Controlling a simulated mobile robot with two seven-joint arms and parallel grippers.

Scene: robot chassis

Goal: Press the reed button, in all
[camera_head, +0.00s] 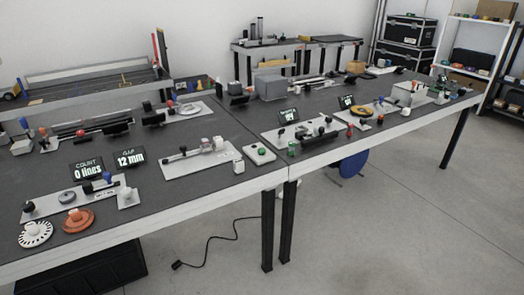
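No button carries a label I can read as reed, so I cannot tell which one it is. A white box with a green button (261,151) sits near the front edge of the table, by the seam between two tabletops. A small green knob or button (291,149) stands to its right, in front of a pale plate with black parts (300,132). Neither of my grippers shows in the head view.
Displays at left read "COUNT 0 lines" (88,168) and "GAP 12 mm" (130,157). A white slotted disc (35,234) and an orange disc (76,220) lie at the front left. A blue round stool seat (353,164) is under the table. A black cable (210,240) lies on the floor.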

